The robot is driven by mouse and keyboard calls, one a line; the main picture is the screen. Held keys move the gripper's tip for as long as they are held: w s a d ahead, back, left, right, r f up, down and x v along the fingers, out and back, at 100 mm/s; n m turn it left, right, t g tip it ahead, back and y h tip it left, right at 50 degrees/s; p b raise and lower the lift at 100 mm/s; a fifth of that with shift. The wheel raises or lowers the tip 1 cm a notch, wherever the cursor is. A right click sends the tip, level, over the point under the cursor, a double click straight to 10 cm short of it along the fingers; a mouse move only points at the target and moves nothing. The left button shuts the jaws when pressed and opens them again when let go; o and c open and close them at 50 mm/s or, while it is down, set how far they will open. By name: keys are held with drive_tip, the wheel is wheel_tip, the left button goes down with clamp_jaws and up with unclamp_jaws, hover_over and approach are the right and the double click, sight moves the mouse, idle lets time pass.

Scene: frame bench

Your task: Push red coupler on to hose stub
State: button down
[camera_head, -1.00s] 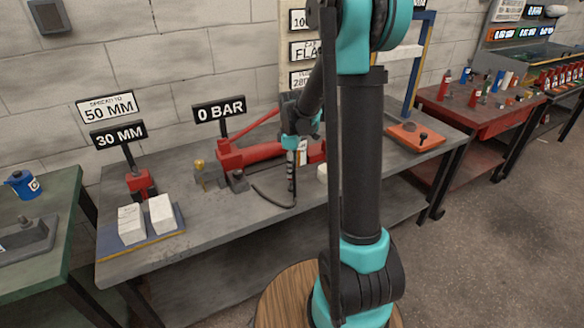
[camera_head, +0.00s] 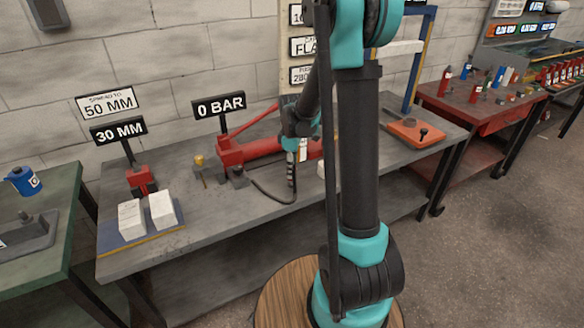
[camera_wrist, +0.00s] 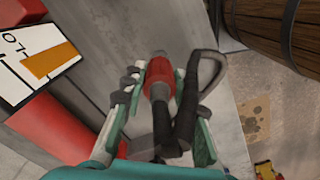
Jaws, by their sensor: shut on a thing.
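The red coupler (camera_wrist: 161,78) shows in the wrist view between the fingers of my gripper (camera_wrist: 160,105), which is shut on it. The coupler has a grey end piece pointing up the picture. A dark hose (camera_wrist: 211,68) loops beside it on the right. In the head view my gripper (camera_head: 291,172) hangs over the bench, right of the red hand pump (camera_head: 232,153). The black hose (camera_head: 268,195) runs from the pump along the bench to below my gripper. I cannot tell where the stub and coupler meet; my fingers hide part of it.
The grey bench (camera_head: 215,212) has clear room in front of the pump. White blocks (camera_head: 147,213) sit on a blue tray at the left. An orange plate (camera_head: 416,132) lies at the right. In the wrist view a wooden barrel-like thing (camera_wrist: 282,28) stands at top right.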

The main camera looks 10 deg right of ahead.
drive_tip(key=shift+f, duration=0.7)
drive_tip(key=c, duration=1.1)
unclamp_jaws()
wheel_tip(320, 180, up, 12)
drive_tip(key=s+d+f+m+t, duration=0.1)
drive_tip(key=s+f+m, duration=0.1)
drive_tip(key=s+m, duration=0.2)
drive_tip(key=s+d+f+m+t, duration=0.1)
drive_tip(key=s+f+m, duration=0.2)
drive_tip(key=s, duration=0.7)
drive_tip(key=s+d+f+m+t, duration=0.2)
drive_tip(key=s+f+m, duration=0.1)
drive_tip(key=s+m, duration=0.3)
drive_tip(key=shift+s, duration=1)
